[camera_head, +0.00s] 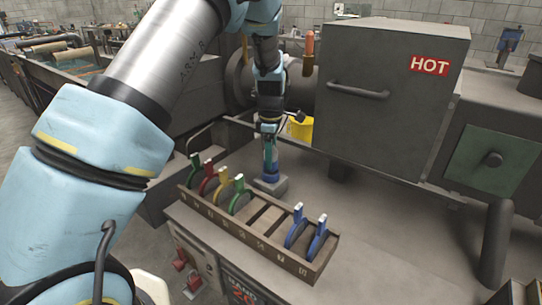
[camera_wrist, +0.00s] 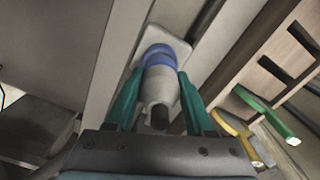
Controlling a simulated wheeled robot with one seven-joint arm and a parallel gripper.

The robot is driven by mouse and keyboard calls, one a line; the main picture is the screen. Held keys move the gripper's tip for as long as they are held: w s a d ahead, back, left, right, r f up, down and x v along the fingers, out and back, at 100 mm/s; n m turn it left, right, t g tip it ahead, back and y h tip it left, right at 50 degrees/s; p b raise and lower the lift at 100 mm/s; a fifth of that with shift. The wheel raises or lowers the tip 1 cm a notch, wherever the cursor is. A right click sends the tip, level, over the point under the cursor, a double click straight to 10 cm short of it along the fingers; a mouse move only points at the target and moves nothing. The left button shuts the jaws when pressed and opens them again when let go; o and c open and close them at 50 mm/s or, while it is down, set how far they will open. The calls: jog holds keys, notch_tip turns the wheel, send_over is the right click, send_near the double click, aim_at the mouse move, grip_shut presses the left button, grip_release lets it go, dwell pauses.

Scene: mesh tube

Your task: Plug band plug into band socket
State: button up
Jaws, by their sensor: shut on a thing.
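The band plug (camera_wrist: 159,86) is a pale grey body with a dark end. My gripper (camera_wrist: 160,78) has green fingers shut on it, one on each side. A blue ring (camera_wrist: 158,55) lies at its far end, against the pale grey block of the band socket (camera_wrist: 184,48). In the head view the socket block (camera_head: 270,187) stands on the bench just behind the rack, with blue at its top. My gripper (camera_head: 270,158) points down over it. I cannot tell how deep the plug sits, since the joint is hidden.
A wooden rack (camera_head: 236,228) with green, red, yellow and blue discs stands in front of the socket; its middle slots are empty. A grey box marked HOT (camera_head: 393,90) rises at the right. A yellow object (camera_head: 300,131) lies behind my gripper. Bench to the right is clear.

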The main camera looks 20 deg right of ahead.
jog(key=shift+f+b, duration=0.35)
jog(key=shift+f, duration=0.3)
jog(key=o, duration=1.3)
jog(key=shift+o, duration=0.2)
notch_tip(320, 180, up, 11)
jog(key=b, duration=0.3)
jog(key=shift+a, duration=0.1)
